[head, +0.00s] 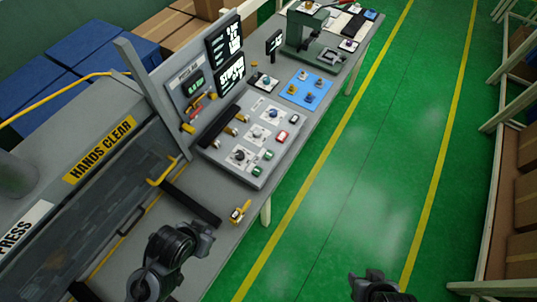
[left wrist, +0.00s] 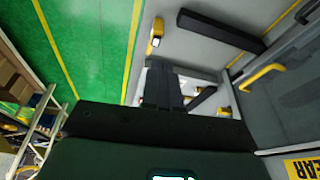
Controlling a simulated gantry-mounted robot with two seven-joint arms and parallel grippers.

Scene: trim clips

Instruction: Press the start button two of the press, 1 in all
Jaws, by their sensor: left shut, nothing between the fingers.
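The grey press (head: 60,215) stands at the left with a yellow HANDS CLEAR sign (head: 100,150). A small yellow box with a light button-like top (head: 239,212) sits on the bench near its front edge; it also shows in the left wrist view (left wrist: 155,38). I cannot read which start button it is. My left gripper (head: 205,230) is shut and empty, in front of the press and a little to the left of the yellow box. Its closed fingers show in the left wrist view (left wrist: 160,75). My right gripper (head: 382,280) is at the bottom edge, over the floor; its jaws are unclear.
A dark bar (head: 192,205) lies on the bench between press and yellow box. A grey control panel (head: 245,145) with knobs and buttons lies beyond. A blue plate (head: 306,89) and green machine (head: 310,40) stand farther back. The green floor (head: 350,170) at the right is clear.

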